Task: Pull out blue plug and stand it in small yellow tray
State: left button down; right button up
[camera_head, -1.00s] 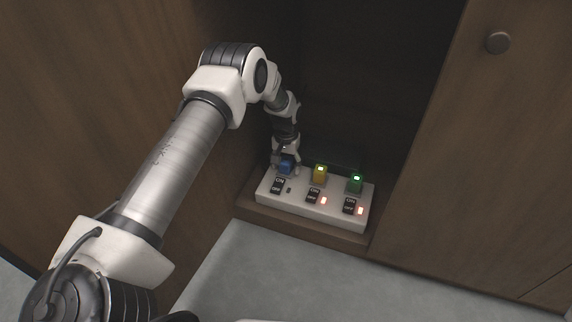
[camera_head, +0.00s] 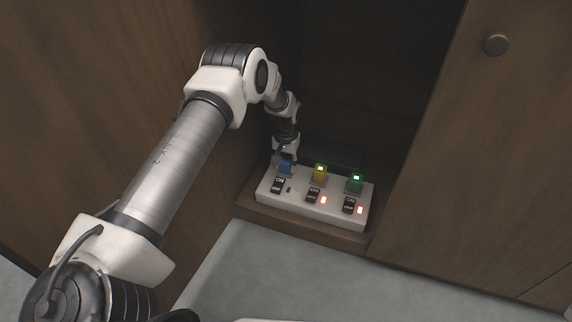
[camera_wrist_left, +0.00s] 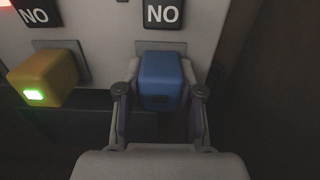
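The blue plug (camera_head: 285,168) sits at the left end of the white power strip (camera_head: 300,205). No light shows on it. In the left wrist view the blue plug (camera_wrist_left: 161,78) is between the two fingers of my left gripper (camera_wrist_left: 160,92), which press against its sides. In the head view my left gripper (camera_head: 286,158) reaches down onto the plug from above. The plug appears seated in its socket. The small yellow tray is not in view. My right gripper is not in view.
A yellow plug (camera_head: 320,173) and a green plug (camera_head: 356,184), both lit, stand in the same strip. Each socket has a switch in front. The strip lies on a wooden ledge (camera_head: 300,228) inside a dark cabinet; a wooden door (camera_head: 500,150) is at right.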

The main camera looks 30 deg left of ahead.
aim_at(286, 159)
pick_arm(q)
jog(key=shift+r+p, duration=2.75)
jog(key=shift+r, duration=0.2)
notch_tip(286, 159, up, 4)
jog(key=p, duration=0.4)
jog(key=shift+r, duration=0.1)
